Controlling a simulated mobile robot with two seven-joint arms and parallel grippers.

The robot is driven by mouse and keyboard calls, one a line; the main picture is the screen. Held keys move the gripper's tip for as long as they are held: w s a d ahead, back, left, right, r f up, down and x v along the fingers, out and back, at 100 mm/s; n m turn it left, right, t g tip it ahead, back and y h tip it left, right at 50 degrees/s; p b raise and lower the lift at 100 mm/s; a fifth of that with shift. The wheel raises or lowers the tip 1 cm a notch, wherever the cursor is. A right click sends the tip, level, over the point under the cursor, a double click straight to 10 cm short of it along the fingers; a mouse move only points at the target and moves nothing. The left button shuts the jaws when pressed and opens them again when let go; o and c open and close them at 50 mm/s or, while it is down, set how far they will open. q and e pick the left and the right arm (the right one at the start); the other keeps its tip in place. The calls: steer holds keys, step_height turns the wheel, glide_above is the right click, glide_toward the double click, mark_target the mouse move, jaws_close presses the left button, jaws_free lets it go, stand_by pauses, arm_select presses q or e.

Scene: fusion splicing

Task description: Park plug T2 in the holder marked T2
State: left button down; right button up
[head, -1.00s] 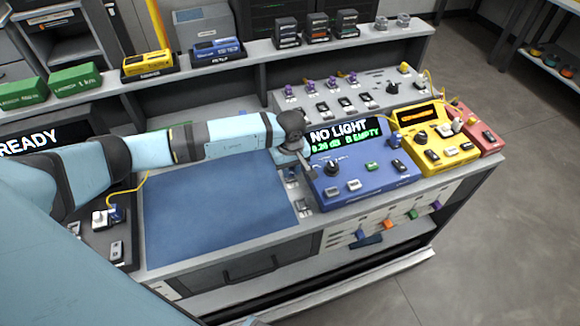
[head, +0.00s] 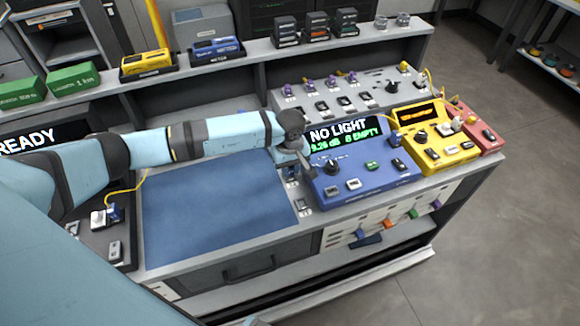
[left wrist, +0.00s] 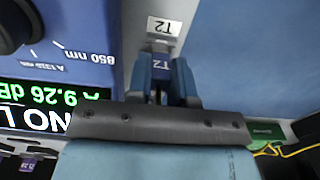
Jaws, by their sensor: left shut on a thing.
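My left gripper (head: 291,168) is over the narrow strip between the blue mat and the blue meter. In the left wrist view its two blue fingers (left wrist: 170,82) are shut on plug T2 (left wrist: 159,92), whose dark purple T2 label shows between them. The white T2 marking (left wrist: 163,27) lies just beyond the fingertips, with a small grey holder part (left wrist: 160,46) between. The plug is in line with this holder; whether it is seated is hidden by the fingers. My right gripper is not in view.
The blue meter (head: 362,178), reading NO LIGHT, stands close to the right of the gripper. A yellow unit (head: 437,150) and a red unit (head: 487,139) stand farther right. The blue mat (head: 215,215) is clear. A row of purple-topped plugs (head: 330,82) is behind.

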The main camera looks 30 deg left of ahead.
arm_select(q)
steer(key=shift+f+b, duration=0.5)
steer(key=shift+f, duration=0.05)
steer(key=c, duration=0.9)
jaws_free()
steer(key=shift+c, duration=0.2)
steer(key=shift+r, duration=0.25)
step_height(320, 180, up, 14)
steer(key=shift+f+b, duration=0.25)
steer(key=shift+b, duration=0.15)
